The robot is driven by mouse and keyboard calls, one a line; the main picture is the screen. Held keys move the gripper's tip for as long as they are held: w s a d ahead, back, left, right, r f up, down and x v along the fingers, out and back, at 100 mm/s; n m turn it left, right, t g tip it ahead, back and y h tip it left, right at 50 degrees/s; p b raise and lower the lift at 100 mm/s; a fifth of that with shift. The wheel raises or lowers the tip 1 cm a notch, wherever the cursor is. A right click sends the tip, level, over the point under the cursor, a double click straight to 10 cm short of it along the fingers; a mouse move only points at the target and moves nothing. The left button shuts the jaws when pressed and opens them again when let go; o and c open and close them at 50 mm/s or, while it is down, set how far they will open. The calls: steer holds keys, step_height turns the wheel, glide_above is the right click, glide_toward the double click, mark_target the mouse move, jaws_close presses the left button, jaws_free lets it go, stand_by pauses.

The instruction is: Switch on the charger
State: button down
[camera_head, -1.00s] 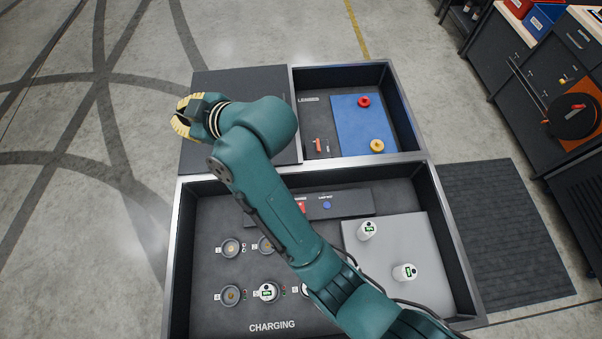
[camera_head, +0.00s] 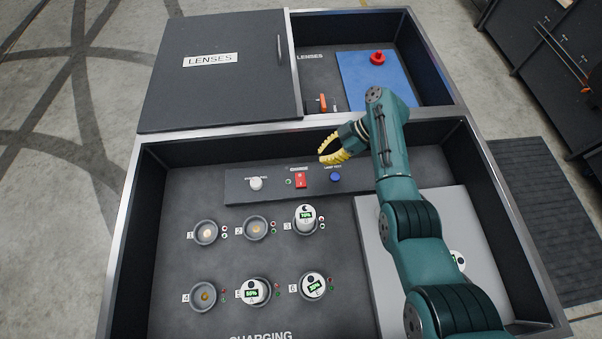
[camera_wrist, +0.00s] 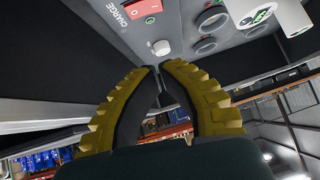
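The charger's red rocker switch (camera_head: 301,180) sits on a dark control panel (camera_head: 230,187) at the back of the charging tote. It also shows at the top of the wrist view (camera_wrist: 143,8), beside the word CHARGE. My gripper (camera_head: 321,156) is just behind and right of the switch, above the panel, apart from it. In the wrist view its yellow fingers (camera_wrist: 159,68) curve together with tips nearly meeting and nothing between them. White cylinders with green displays stand in slot 3 (camera_head: 305,218), slot 5 (camera_head: 255,291) and slot 6 (camera_head: 314,286).
A white knob (camera_head: 255,184) and a blue lamp-test button (camera_head: 336,177) flank the switch. Slots 1, 2 and 4 are empty. Another cylinder (camera_head: 458,261) on the grey pad (camera_head: 372,245) is partly behind my arm. The tote's back wall (camera_head: 230,147) is close to my gripper.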

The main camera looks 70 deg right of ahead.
steer(key=b, duration=0.4)
glide_above(300, 181)
step_height(300, 181, down, 8)
steer(key=shift+r, duration=0.1)
steer(key=shift+s+f+b, duration=0.2)
steer(key=shift+f+b, duration=0.7)
steer(key=shift+f, duration=0.8)
steer(key=shift+s, duration=0.15)
